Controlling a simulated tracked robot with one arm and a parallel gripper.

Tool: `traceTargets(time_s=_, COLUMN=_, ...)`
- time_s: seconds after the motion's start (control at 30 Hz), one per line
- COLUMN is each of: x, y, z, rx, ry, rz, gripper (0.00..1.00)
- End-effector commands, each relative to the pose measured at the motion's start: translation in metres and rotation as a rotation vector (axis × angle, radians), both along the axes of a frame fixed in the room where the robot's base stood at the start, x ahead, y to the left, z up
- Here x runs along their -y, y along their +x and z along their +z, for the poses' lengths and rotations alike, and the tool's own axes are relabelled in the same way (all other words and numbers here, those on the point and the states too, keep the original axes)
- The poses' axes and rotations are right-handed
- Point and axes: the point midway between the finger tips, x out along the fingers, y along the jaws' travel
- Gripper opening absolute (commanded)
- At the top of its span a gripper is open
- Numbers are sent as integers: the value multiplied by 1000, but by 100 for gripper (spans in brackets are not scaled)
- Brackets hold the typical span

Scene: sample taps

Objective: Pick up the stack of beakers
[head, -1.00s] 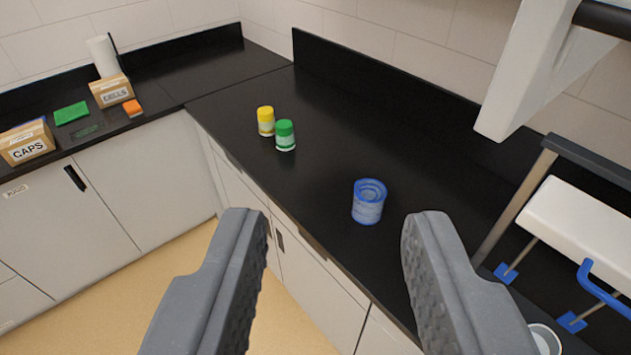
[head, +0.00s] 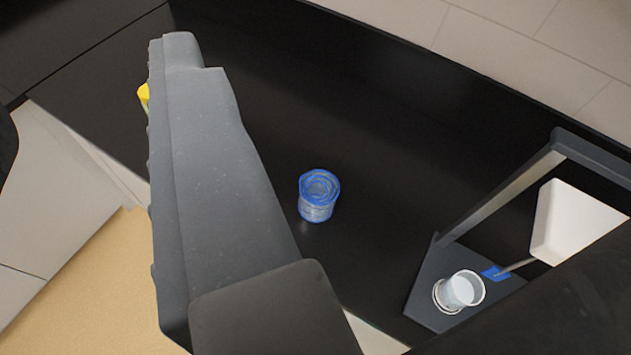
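The stack of beakers (head: 318,205), clear with blue rims nested at the top, stands upright on the black bench near the middle of the head view. My gripper (head: 85,90) is open and empty. Its large grey right finger fills the left-centre of the view, and a dark edge of what looks like the other finger shows at the far left. The stack lies to the right of the grey finger, outside the gap between the fingers, and appears apart from it.
A clear cup (head: 466,291) sits on the dark base of a stand (head: 425,280) with a white block (head: 575,222), right of the stack. A yellow cap (head: 144,96) peeks past my finger. The bench (head: 330,90) behind the stack is clear.

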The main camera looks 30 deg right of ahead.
Motion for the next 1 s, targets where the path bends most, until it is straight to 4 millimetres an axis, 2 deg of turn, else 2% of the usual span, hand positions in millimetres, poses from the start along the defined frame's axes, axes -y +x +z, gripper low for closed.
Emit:
traceTargets(time_s=0.2, x=0, y=0, z=0, rx=0, ry=0, rz=0, gripper=36)
traceTargets(time_s=0.33, x=8, y=6, z=-7, rx=-7, ry=-4, rz=-12, gripper=73)
traceTargets(time_s=0.37, x=13, y=11, z=-13, rx=-11, ry=-7, rz=-22, gripper=81)
traceTargets(time_s=0.43, x=38, y=27, z=-34, rx=-29, ry=-23, rz=-56, gripper=100)
traceTargets(time_s=0.57, x=105, y=69, z=-106, rx=-85, ry=-74, rz=-138, gripper=100)
traceTargets(time_s=0.6, x=126, y=81, z=-134, rx=-104, ry=-95, rz=-156, gripper=100)
traceTargets(time_s=0.67, x=156, y=95, z=-174, rx=-128, ry=-122, rz=-174, gripper=100)
traceTargets(time_s=0.7, x=174, y=102, z=-204, rx=-148, ry=-136, rz=-178, gripper=100)
traceTargets(time_s=0.77, x=196, y=111, z=-247, rx=-171, ry=-154, rz=-171, gripper=100)
traceTargets(time_s=0.8, x=209, y=115, z=-276, rx=-183, ry=-159, rz=-161, gripper=100)
traceTargets(time_s=0.9, x=231, y=118, z=-352, rx=-211, ry=-155, rz=-110, gripper=100)
traceTargets(time_s=1.0, x=234, y=114, z=-414, rx=-215, ry=-122, rz=-40, gripper=100)
